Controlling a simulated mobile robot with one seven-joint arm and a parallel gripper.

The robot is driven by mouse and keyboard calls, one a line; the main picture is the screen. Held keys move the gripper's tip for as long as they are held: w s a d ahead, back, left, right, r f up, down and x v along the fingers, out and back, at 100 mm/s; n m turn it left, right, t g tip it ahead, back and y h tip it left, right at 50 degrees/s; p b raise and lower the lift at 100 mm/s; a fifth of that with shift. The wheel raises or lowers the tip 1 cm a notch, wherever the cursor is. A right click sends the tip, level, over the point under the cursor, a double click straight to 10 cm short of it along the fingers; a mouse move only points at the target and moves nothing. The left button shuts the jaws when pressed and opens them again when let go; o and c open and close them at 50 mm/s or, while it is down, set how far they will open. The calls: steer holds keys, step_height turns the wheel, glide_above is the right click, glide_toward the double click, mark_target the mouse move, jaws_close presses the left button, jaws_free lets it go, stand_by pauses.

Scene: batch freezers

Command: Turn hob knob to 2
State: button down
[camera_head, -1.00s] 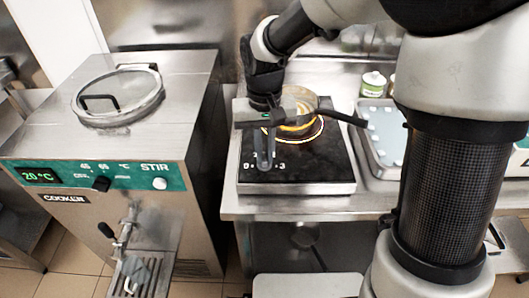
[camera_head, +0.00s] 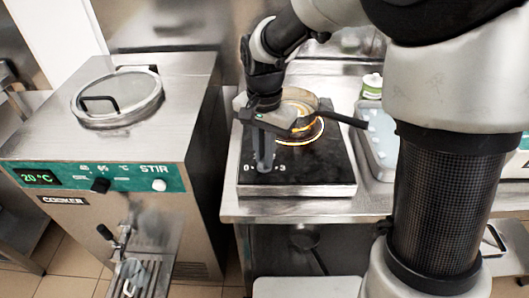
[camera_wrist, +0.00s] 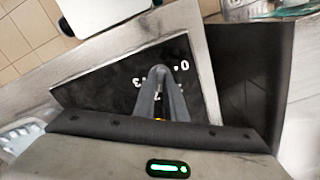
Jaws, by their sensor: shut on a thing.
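The black hob (camera_head: 325,178) sits on the steel counter, with white marks along its front; 0 and 3 are readable in the head view. My gripper (camera_head: 265,166) points down at the front left of the hob, by these marks. Its fingers are shut on the hob knob, which they hide, so its pointer cannot be read. In the wrist view, the gripper (camera_wrist: 159,70) covers the knob's place on the hob panel (camera_wrist: 110,93), between the 0 and 3 marks. A pot (camera_head: 301,100) with a dark handle stands on the hob, above a glowing orange ring.
A steel cooker (camera_head: 115,215) with a round lid and a green control strip stands at the left, across a narrow gap. A pale tray (camera_head: 378,145) and a green-labelled tub (camera_head: 372,83) are right of the hob. The pot's handle sticks out to the right.

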stand_by(0.4)
steer(key=c, duration=1.8)
jaws_free()
steer(key=shift+r, duration=0.1)
step_height(320, 180, up, 17)
steer(key=p, duration=0.2)
steer(key=shift+p, duration=0.4)
steer(key=shift+r, duration=0.15)
